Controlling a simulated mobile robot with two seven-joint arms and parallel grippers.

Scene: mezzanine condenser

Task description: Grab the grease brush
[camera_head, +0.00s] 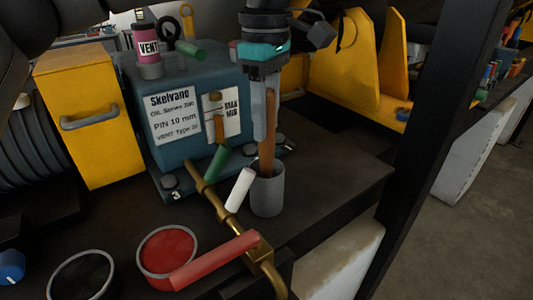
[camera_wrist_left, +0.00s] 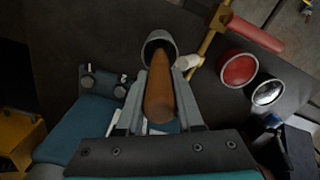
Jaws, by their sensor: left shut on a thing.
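The grease brush shows as a brown wooden handle (camera_head: 267,150) standing nearly upright in a grey cup (camera_head: 267,192) near the front of the dark bench. Its lower end is hidden inside the cup. My left gripper (camera_head: 264,135) points down from above and is shut on the upper part of the handle. In the left wrist view the handle (camera_wrist_left: 158,97) lies between the two grey fingers, with the cup (camera_wrist_left: 158,46) beyond it. I do not make out my right gripper.
A blue oil unit (camera_head: 178,88) stands just left of the gripper. A brass pipe with a red lever (camera_head: 215,262) runs beside the cup. A red-filled dish (camera_head: 166,250) and a dark dish (camera_head: 83,276) sit at front left. A black post (camera_head: 432,120) rises at right.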

